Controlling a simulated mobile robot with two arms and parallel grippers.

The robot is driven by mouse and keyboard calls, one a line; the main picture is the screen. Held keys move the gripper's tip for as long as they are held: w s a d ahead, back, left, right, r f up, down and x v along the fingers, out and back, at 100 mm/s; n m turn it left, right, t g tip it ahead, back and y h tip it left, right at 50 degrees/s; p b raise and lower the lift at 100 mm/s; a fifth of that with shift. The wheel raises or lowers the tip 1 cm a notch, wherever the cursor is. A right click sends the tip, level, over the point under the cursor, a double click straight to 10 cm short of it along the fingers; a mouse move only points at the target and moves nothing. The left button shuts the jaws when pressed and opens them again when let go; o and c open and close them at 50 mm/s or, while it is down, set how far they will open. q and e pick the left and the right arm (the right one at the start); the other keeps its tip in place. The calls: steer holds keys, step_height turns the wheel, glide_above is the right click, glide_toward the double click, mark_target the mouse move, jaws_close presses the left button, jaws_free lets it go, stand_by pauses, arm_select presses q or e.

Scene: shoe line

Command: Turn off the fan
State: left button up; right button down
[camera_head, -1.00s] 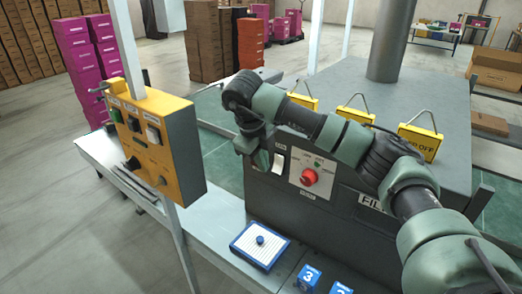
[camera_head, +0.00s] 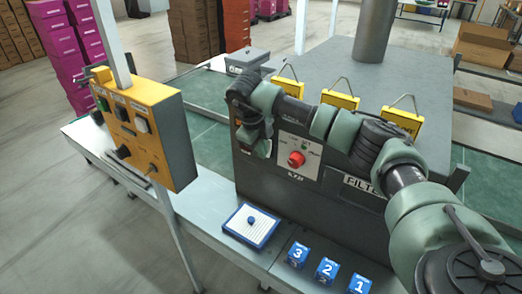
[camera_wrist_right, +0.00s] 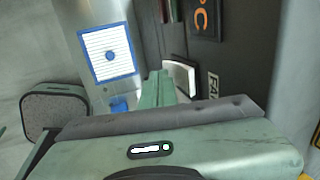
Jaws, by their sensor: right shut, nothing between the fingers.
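The fan switch is a white rocker in a black frame on the front of the dark grey machine (camera_head: 400,100). In the right wrist view the rocker (camera_wrist_right: 180,80) stands beside a label (camera_wrist_right: 213,88) that seems to read FAN. In the head view my right gripper (camera_head: 260,150) mostly hides the switch. My right gripper is shut and empty, pointing down in front of the machine's left front. In the right wrist view its fingertips (camera_wrist_right: 158,88) are close beside the rocker; I cannot tell whether they touch. My left gripper is not in view.
A red knob (camera_head: 296,159) is right of the switch. A yellow control box (camera_head: 145,125) on a post stands left. A blue-framed pad (camera_head: 251,225) and blue numbered cubes (camera_head: 327,269) lie on the bench in front. Yellow tags (camera_head: 340,101) stand on the machine top.

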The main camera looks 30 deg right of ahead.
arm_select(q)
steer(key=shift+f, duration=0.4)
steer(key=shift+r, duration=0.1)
